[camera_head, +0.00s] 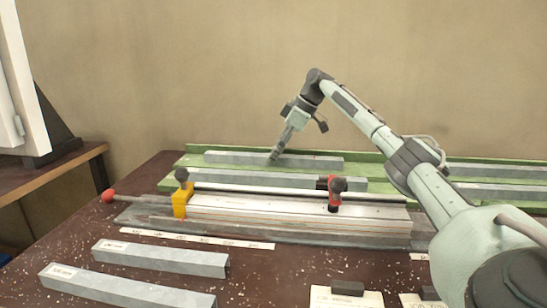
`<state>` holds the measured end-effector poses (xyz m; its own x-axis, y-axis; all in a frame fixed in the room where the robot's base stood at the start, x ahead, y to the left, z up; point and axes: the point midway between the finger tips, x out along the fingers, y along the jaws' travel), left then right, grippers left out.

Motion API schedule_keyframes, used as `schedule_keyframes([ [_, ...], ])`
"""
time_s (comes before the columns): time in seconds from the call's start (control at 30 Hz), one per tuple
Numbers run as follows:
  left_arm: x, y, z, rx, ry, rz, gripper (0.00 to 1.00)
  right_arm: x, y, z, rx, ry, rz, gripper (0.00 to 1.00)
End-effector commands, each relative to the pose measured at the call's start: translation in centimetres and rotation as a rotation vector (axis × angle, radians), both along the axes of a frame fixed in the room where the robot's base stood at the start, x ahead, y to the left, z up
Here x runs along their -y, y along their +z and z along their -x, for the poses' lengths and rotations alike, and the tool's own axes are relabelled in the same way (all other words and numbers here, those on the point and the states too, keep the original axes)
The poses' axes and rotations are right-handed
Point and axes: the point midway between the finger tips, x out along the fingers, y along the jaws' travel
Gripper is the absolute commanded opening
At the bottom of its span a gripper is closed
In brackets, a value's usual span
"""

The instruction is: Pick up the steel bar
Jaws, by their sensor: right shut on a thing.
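Several grey steel bars are in view. One long steel bar (320,162) lies along the back of the green rack (200,148). My right gripper (274,157) comes down onto it from above, left of its middle, and is shut on it. The bar looks level; I cannot tell whether it is clear of the rack. Another bar (270,179) lies in front of it on the rack. Two bars with white labels lie on the bench at the front left, a shorter one (160,257) and a longer one (125,286). My left gripper is not in view.
A clamp fixture with a pale metal profile (290,212), a yellow block (180,203) and a red-and-black clamp (335,192) stands before the rack. A red knob (108,196) sticks out left. More bars (500,172) lie right. Cards (345,298) lie in front.

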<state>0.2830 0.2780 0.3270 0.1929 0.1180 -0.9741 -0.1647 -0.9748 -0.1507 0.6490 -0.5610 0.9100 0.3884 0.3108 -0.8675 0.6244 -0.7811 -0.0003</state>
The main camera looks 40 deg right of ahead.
Motion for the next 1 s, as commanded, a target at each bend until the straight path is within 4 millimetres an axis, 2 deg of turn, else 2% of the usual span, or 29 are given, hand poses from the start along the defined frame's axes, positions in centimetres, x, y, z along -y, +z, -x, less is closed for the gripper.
schedule_keyframes([
  [0.17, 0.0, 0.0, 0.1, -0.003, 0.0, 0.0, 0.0, 0.0, 1.1, -0.1, 0.005, 0.0, -0.001, 0.0],
  [0.37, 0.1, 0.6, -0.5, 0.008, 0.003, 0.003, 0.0, -0.1, 4.3, -0.2, 0.009, 0.002, -0.003, 0.0],
  [0.7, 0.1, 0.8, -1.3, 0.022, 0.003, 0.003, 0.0, -6.1, 8.5, -4.2, 0.006, 0.005, -0.002, 0.0],
  [1.0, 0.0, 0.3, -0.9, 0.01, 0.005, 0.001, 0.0, -9.1, 10.8, -6.4, 0.005, 0.002, -0.002, 0.0],
])
